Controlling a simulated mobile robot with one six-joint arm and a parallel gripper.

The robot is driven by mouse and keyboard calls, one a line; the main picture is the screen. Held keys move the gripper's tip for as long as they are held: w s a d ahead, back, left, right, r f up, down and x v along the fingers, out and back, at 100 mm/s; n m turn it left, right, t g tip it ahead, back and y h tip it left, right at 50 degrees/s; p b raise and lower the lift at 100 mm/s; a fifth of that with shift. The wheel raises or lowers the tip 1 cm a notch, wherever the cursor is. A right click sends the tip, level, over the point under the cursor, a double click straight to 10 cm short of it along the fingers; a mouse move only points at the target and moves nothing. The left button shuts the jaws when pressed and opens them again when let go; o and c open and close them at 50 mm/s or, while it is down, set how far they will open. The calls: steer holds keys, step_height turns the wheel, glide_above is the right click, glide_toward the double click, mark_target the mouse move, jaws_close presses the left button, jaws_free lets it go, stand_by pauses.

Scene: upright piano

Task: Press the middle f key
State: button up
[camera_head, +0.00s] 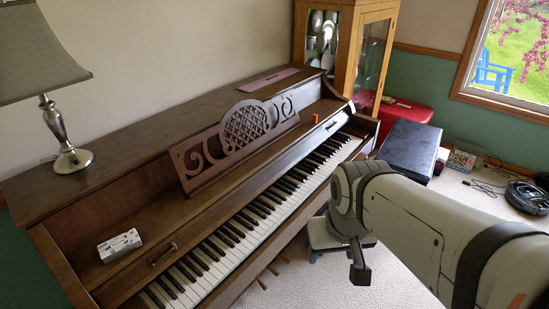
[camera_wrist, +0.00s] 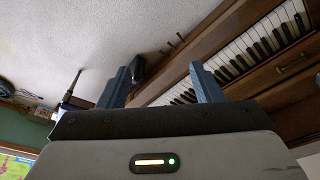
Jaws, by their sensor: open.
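The upright piano (camera_head: 110,185) is brown wood, with its row of white and black keys (camera_head: 243,232) running diagonally from the lower left to the upper right in the head view. The keys also show at the upper right of the wrist view (camera_wrist: 240,52). No marking singles out the middle f key, and I cannot tell it apart. My gripper (camera_wrist: 161,80) is open, its two blue-grey fingers spread with nothing between them. The right finger overlaps the keyboard's edge in the wrist view, but no contact shows. In the head view my arm is right of the keyboard.
A carved music stand (camera_head: 235,138) rises behind the keys. A lamp (camera_head: 65,135) stands on the piano's top, and a small white patterned box (camera_head: 119,245) lies at its left end. A wooden cabinet (camera_head: 350,45) stands beyond. Carpet lies in front, with a dark round device (camera_head: 527,197) farther right.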

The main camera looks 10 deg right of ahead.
jaws_close()
stand_by(0.4)
stand_by(0.9)
